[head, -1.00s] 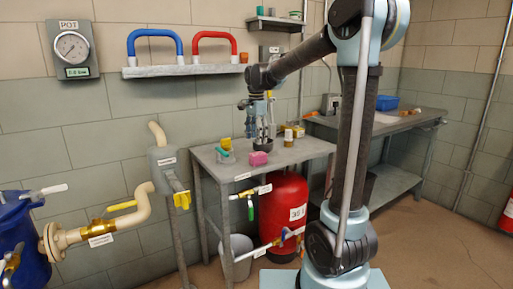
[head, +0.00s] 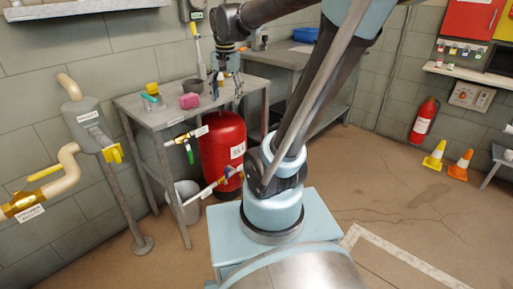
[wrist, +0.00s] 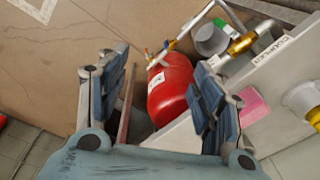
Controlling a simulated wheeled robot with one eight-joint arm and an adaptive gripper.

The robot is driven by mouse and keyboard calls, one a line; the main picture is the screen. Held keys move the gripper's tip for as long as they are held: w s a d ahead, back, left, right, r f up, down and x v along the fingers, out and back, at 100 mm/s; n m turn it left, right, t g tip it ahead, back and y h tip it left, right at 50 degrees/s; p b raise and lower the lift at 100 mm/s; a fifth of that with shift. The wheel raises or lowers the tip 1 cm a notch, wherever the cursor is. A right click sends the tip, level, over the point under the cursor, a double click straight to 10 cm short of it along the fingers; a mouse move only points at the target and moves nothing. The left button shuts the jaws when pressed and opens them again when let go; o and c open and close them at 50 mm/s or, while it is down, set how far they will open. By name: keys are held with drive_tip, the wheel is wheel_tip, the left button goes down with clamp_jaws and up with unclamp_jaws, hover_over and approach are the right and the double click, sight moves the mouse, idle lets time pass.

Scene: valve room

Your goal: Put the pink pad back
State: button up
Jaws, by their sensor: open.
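The pink pad (head: 189,101) is a small block lying on the grey workbench (head: 160,117), near its front edge. In the wrist view the pad (wrist: 254,106) shows partly, behind and to the right of the right finger. My gripper (head: 226,88) is to the right of the pad in the head view, fingers pointing down, apart from it. In the wrist view my gripper (wrist: 160,66) has its fingers spread wide with nothing between them but the background.
A dark bowl (head: 193,85) stands just behind the pad; a teal item (head: 152,101) and a yellow one (head: 151,88) are to its left. A red tank (head: 222,145) and valve pipes sit below the bench. A fire extinguisher (head: 424,119) and cones stand at the right.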

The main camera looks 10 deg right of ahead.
drive_tip(key=s+d+f+n, duration=0.3)
drive_tip(key=s+f, duration=0.4)
drive_tip(key=s+d+f+n+t, duration=0.1)
drive_tip(key=s+d+f+n, duration=0.1)
drive_tip(key=s+d+f, duration=0.2)
drive_tip(key=s+f, duration=0.3)
drive_tip(key=s, duration=0.1)
drive_tip(key=shift+s+d+f+n, duration=0.15)
drive_tip(key=shift+s+d+n, duration=0.1)
drive_tip(key=shift+n, duration=0.15)
